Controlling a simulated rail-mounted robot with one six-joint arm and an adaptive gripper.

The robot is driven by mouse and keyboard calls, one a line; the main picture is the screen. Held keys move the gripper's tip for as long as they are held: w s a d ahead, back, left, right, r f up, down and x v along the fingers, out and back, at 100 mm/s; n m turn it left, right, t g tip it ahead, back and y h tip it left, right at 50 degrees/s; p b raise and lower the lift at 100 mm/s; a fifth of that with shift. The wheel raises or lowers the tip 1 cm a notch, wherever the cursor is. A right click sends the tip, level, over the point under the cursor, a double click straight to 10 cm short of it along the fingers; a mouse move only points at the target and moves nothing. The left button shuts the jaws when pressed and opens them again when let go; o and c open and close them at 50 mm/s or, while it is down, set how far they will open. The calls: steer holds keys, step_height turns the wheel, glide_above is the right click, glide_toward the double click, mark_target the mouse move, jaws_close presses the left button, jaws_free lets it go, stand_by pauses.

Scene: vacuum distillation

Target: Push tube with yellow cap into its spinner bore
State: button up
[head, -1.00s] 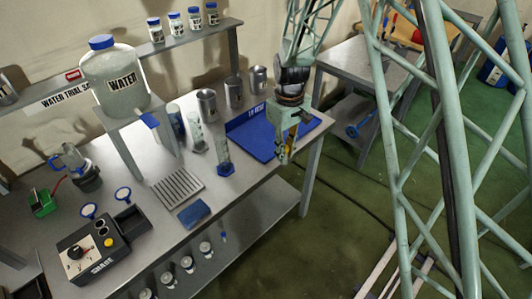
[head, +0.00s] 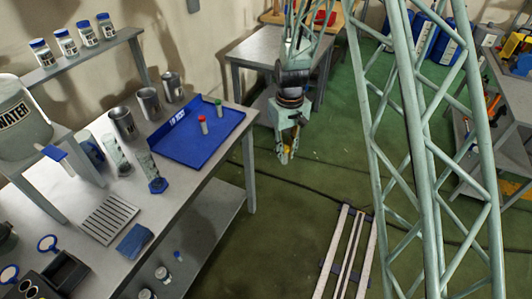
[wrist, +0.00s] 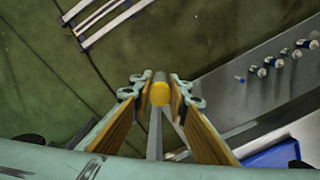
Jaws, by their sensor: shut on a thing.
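My gripper (head: 288,150) hangs over the green floor, to the right of the bench's end, in the head view. In the wrist view its two fingers (wrist: 160,90) are closed on a tube with a yellow cap (wrist: 160,94). The cap faces the camera and the tube's body is mostly hidden below it. In the head view the tube shows only as a small yellowish patch between the fingers. I cannot make out a spinner with bores in either view.
A grey side table (head: 262,48) is at the back, another bench (head: 508,78) far right. White floor rails (head: 330,250) lie below right. The floor around my gripper is open.

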steer(key=s+d+f+m+b, duration=0.1)
steer(key=s+d+f+m, duration=0.2)
steer(key=d, duration=1.4)
steer(key=shift+d+f+m+b, duration=0.2)
steer(key=shift+d+m+b, duration=0.15)
steer(key=shift+m, duration=0.55)
steer(key=shift+a, duration=0.2)
